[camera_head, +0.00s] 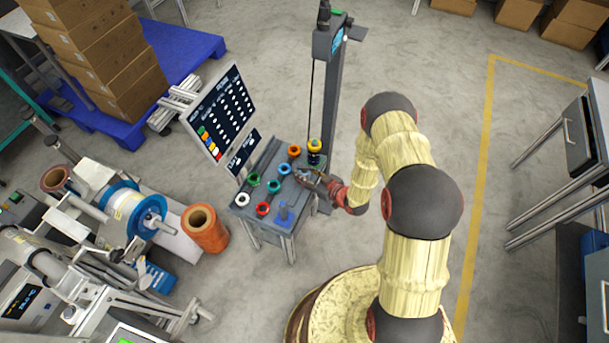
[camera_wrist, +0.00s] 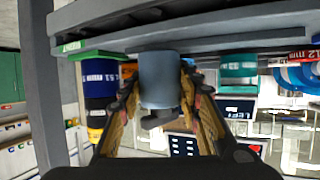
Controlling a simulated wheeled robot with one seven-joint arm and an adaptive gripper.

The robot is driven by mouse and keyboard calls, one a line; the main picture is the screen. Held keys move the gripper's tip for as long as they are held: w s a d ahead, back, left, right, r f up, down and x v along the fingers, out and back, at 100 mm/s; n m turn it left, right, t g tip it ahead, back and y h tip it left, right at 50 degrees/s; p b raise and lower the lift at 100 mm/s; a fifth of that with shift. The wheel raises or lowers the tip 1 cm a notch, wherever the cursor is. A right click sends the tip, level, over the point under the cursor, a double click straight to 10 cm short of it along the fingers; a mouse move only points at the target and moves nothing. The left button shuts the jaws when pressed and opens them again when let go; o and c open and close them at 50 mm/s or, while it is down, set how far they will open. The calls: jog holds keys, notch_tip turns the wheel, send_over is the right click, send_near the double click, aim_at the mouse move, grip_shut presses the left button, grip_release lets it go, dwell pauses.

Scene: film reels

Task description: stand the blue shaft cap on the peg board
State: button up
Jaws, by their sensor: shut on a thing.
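My gripper (camera_head: 312,179) is at the right side of the peg board (camera_head: 240,211), low over it. In the wrist view, which is upside down, my gripper (camera_wrist: 158,98) is shut on a grey-blue cylinder with a dark knob, which I take for the blue shaft cap (camera_wrist: 159,76). The cap is upright, with its far end close to the board's grey edge (camera_wrist: 210,42). I cannot tell whether it touches. In the head view the held cap is mostly hidden by my fingers.
Several coloured reels stand on the board, including a white one (camera_head: 242,199), a red one (camera_head: 262,209) and an orange one (camera_head: 294,151). A tall yellow-topped stack (camera_head: 314,147) is beside my gripper. A sign (camera_head: 221,113) rises behind.

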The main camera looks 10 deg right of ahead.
jog(key=shift+r, duration=0.15)
jog(key=shift+f, duration=0.2)
jog(key=o, duration=1.3)
jog(key=shift+r, duration=0.1)
